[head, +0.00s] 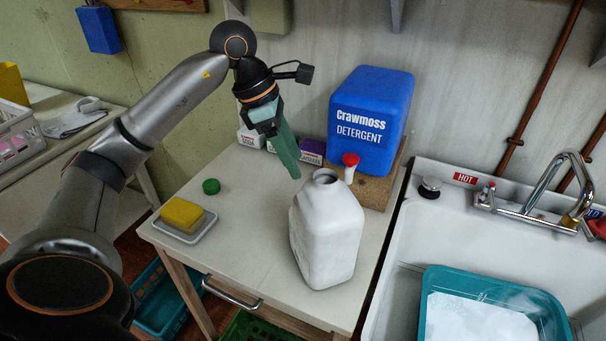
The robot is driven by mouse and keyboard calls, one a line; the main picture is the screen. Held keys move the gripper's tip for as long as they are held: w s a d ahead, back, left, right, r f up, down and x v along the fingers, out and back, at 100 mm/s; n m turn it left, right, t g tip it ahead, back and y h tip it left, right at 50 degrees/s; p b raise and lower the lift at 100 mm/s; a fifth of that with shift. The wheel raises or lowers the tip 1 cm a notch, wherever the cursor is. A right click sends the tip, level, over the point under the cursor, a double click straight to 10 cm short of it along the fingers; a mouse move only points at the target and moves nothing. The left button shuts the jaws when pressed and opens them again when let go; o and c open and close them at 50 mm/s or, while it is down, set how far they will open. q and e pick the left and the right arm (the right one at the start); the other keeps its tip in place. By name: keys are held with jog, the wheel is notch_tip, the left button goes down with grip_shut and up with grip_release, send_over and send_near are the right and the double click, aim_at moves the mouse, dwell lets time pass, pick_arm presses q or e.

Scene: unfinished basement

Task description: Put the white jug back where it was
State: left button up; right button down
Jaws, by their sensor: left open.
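The white jug (327,233) stands upright on the small pale table (240,240), towards its front right. Its neck is open, with no cap on it. A green cap (211,186) lies on the table to the left. My left gripper (290,172) is open and empty, with its green fingers pointing down, above and a little left of the jug's neck. The fingers look apart from the jug. My right gripper is not in view.
A blue detergent container (371,118) with a red-topped spout stands on a wooden block behind the jug. A yellow sponge (182,213) sits in a dish at the left. Small boxes (311,151) stand behind. The sink (400,300) holds a teal tub (425,310).

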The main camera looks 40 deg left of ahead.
pick_arm(q)
jog(key=shift+v, duration=2.35)
